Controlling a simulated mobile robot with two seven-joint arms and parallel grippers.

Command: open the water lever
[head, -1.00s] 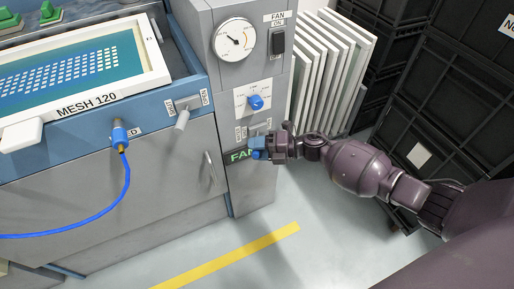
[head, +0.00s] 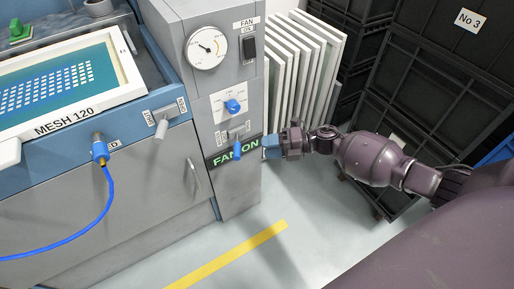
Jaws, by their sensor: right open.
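A grey lever (head: 162,128) hangs from a plate on the blue rim of the wash unit, tilted down to the left. A blue-handled lever (head: 237,152) points down on the grey control column, partly over the lit FAN ON sign (head: 224,158). My right gripper (head: 268,150), with blue fingertips, is open just right of the blue lever, near the column's right edge. It appears apart from the lever. My left gripper is out of view.
The column carries a gauge (head: 206,48), a fan switch (head: 249,45) and a blue knob (head: 233,106). A blue hose (head: 101,200) hangs from the wash unit. White frames (head: 301,70) and black crates (head: 400,90) stand behind my right arm. The floor in front is clear.

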